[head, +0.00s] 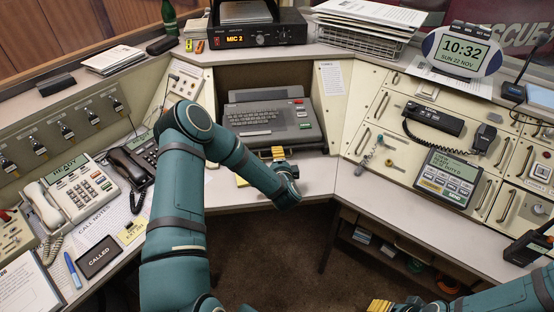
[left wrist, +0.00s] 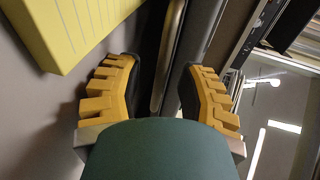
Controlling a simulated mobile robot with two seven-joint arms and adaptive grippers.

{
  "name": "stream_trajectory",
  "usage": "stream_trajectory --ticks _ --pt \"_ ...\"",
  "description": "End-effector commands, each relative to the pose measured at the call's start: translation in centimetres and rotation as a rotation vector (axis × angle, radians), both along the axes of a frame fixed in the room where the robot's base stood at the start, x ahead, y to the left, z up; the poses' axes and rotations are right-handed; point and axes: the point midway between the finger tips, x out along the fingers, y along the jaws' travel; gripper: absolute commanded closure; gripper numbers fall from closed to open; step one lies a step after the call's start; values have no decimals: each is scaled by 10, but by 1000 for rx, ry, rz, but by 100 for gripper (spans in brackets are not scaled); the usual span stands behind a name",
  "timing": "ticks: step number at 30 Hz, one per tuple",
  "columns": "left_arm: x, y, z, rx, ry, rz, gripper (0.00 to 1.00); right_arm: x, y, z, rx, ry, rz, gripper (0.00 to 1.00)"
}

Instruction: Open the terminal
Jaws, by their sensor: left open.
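The terminal (head: 262,118) is a grey case with a keyboard and a few red and green keys, in the console's middle bay. My left gripper (head: 278,153) is at its front edge, above the desk lip, and partly hides that edge. In the left wrist view my left gripper (left wrist: 162,88) is open. A long rounded metal bar (left wrist: 170,60) and a dark grey edge lie between or just beyond its fingers; I cannot tell whether they touch. My right gripper (head: 382,305) is at the bottom edge of the head view, partly cut off, away from the terminal.
A yellow pad (head: 242,181) lies on the desk left of my left gripper; it looms large in the left wrist view (left wrist: 60,30). Telephones (head: 75,195) stand at the left, a radio handset (head: 433,119) and keypad (head: 449,178) at the right. The desk right of the terminal is clear.

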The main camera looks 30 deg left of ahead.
Motion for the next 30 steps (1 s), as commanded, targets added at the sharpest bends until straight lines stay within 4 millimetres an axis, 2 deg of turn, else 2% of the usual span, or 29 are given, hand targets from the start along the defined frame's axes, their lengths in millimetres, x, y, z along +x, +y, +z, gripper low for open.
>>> stream_trajectory --ticks 11,12,14,15,16,23,30 --pt "6 5 -1 0 0 -1 61 1 0 -1 0 -1 0 53" --pt "6 5 -1 0 0 -1 58 1 0 -1 0 -1 0 53" --pt "6 5 -1 0 0 -1 79 1 0 -1 0 -1 0 53" --pt "6 5 -1 0 0 -1 93 0 0 -1 0 -1 0 53" --pt "5 5 -1 0 0 -1 100 0 0 -1 0 -1 0 53" --pt "5 4 -1 0 0 -1 100 0 0 -1 0 -1 0 53" --pt "-3 -16 -9 -14 19 -21 100 -1 0 5 0 2 1 53"
